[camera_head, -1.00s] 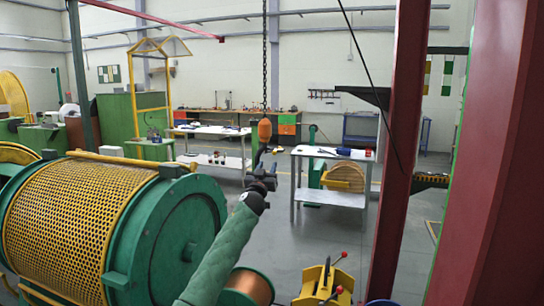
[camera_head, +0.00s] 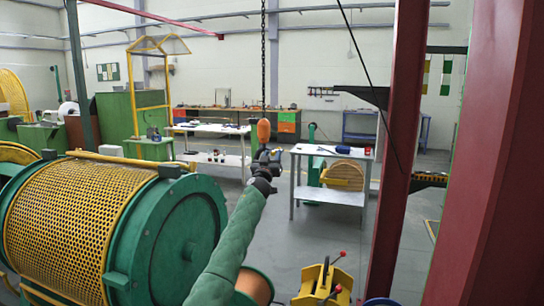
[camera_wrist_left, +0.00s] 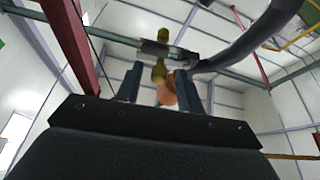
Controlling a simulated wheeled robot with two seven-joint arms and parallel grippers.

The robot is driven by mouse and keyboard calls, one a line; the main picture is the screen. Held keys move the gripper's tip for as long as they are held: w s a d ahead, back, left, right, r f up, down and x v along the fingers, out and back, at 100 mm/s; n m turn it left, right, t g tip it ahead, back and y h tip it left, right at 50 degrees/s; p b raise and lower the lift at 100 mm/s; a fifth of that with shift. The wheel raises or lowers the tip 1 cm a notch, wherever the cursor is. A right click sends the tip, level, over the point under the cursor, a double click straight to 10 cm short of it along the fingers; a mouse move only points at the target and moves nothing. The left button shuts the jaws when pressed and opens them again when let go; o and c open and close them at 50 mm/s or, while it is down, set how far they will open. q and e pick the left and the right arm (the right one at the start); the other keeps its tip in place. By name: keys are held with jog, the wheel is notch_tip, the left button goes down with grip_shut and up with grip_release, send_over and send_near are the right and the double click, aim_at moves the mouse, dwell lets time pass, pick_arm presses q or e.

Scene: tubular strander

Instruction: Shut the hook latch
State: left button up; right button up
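The orange hook block (camera_head: 263,130) hangs on a chain in the head view. The dark hook below it is largely hidden by my left gripper (camera_head: 268,158), which is raised close under the block. In the left wrist view, a thick dark curved bar (camera_wrist_left: 250,42), apparently the hook, comes in from the upper right. A grey piece with brass-yellow parts (camera_wrist_left: 160,72), perhaps the latch, shows just beyond the fingertips, with the orange block (camera_wrist_left: 168,93) behind. My left gripper's fingers (camera_wrist_left: 157,88) stand apart. I cannot tell whether they touch the latch. My right gripper is out of view.
A green machine with a yellow perforated drum (camera_head: 75,230) fills the left. Red steel columns (camera_head: 398,130) stand at the right. A grey worktable (camera_head: 332,152) stands beyond the hook. A yellow device with red-knobbed levers (camera_head: 324,285) is low in front. Open floor lies between.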

pick_arm(q)
jog(key=shift+w+d, duration=0.1)
grip_shut()
